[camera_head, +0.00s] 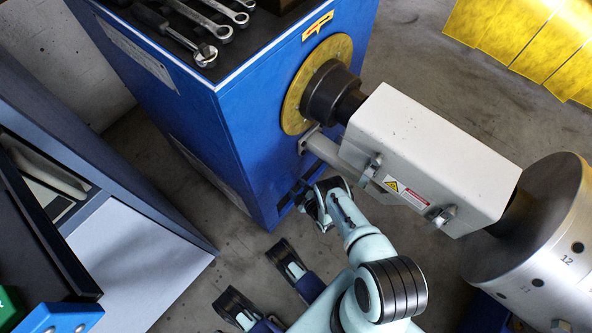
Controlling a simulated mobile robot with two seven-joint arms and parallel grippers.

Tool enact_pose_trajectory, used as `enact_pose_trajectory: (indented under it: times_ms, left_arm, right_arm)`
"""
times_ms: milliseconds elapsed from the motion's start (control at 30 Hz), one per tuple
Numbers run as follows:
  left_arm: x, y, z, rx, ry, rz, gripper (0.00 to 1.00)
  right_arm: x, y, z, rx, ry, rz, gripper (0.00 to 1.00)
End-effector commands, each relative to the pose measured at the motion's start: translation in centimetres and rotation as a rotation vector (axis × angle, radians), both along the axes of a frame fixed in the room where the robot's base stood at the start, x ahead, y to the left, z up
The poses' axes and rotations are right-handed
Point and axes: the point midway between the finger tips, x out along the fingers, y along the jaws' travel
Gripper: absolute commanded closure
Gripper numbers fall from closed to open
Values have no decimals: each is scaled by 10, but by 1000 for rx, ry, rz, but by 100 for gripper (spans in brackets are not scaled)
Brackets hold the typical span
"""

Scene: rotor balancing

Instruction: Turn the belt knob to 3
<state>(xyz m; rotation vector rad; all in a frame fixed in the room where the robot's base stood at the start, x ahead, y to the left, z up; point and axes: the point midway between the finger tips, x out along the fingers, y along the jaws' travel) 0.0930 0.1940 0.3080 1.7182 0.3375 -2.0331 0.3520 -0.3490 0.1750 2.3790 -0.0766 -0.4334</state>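I cannot make out a belt knob or its number scale in this view. A pale teal arm of mine, which I take to be the right one, comes up from the bottom edge. Its dark gripper (317,203) is small in the picture, beside the lower right corner of the blue drive cabinet (240,140) and below the white guard. No held object shows in it, and its finger opening is unclear. My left gripper is not in view.
A white guard (430,150) covers the shaft between the black coupling (331,92) and the large metal rotor (540,245). Wrenches (205,20) lie on the cabinet top. A grey-blue bench (120,205) stands left. Yellow panels (530,40) stand at upper right.

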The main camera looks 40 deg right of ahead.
Motion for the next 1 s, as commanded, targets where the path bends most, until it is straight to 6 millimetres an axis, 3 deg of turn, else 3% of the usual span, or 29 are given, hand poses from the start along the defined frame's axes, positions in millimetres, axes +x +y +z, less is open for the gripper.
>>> enact_pose_trajectory:
  times_ms: [167,367,967,1000]
  left_arm:
    - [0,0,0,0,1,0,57]
    - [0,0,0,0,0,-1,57]
    - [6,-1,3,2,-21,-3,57]
    - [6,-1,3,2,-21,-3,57]
  right_arm:
    - [0,0,0,0,0,0,35]
    - [0,0,0,0,0,0,91]
    - [-1,0,0,125,13,-1,91]
    - [-1,-1,0,125,13,-1,54]
